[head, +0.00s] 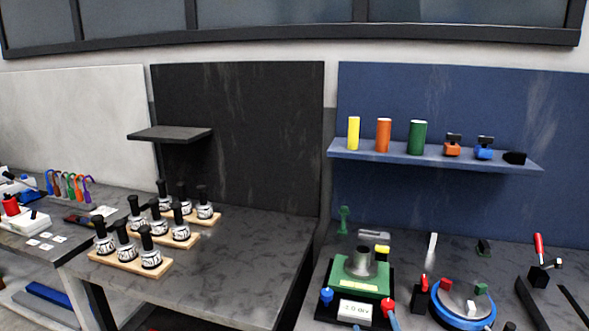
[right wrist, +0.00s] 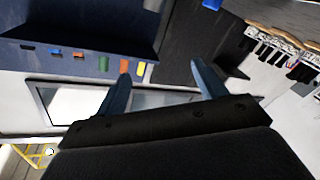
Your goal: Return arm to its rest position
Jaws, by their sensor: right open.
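The tilting positioner (head: 372,294) stands on the right table, with a green plate (head: 345,281), a grey metal cylinder (head: 361,259) on it, a small display, and a blue and a red knob in front. My right gripper (right wrist: 160,64) shows in the right wrist view with its two bluish fingers spread wide apart. Nothing is between the fingers, and they point toward the back wall, touching nothing. I cannot make out the right gripper in the head view. My left gripper is in neither view.
A blue shelf (head: 434,162) holds yellow, orange and green cylinders and small clamps. A blue-rimmed round fixture (head: 462,308) stands right of the positioner. Several black-handled stamps stand on wooden racks (head: 131,263) on the middle table. That table's front right (head: 245,270) is clear.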

